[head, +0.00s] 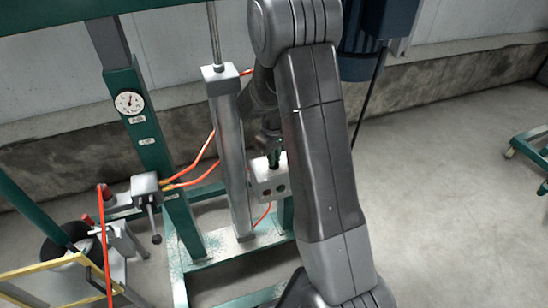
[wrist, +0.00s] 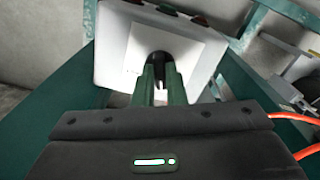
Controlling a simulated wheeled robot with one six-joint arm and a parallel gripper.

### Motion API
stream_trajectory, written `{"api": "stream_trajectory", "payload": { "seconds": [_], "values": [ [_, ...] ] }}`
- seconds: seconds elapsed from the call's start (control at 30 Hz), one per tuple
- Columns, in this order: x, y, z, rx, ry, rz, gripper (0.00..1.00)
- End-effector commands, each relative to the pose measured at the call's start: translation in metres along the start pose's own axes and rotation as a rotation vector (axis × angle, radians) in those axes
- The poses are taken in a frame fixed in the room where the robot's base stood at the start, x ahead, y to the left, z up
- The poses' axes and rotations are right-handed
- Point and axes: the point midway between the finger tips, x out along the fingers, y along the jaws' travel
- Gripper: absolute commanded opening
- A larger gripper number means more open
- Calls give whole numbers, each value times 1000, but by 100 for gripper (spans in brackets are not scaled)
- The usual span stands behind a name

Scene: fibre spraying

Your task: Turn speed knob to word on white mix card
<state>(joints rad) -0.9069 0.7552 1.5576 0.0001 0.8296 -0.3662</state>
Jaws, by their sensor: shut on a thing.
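A pale control box (head: 262,184) is on the green frame in the head view. In the wrist view the same box (wrist: 110,50) fills the upper middle. A dark round knob (wrist: 157,58) sits on its face, on a lighter square plate. My gripper (wrist: 163,90) has its two green fingers closed on this knob, and they cover part of it. In the head view my gripper (head: 273,155) reaches the box from above, partly behind my arm. No word or mark on the knob or plate is readable. I cannot make out a white mix card.
A silver cylinder (head: 232,150) stands just left of the box. Orange hoses (head: 195,160) run nearby. A gauge (head: 129,102) is on the green post. Open floor (head: 450,190) lies to the right.

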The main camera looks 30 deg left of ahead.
Motion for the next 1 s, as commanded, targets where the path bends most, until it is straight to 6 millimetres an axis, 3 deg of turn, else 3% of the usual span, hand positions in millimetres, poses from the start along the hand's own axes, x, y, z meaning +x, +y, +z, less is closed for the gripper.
{"api": "stream_trajectory", "payload": {
  "seconds": [0.5,1.0],
  "values": [
    [-1,0,-1,-396,2,2,0],
    [-1,0,-1,-512,3,2,0]
  ]
}}
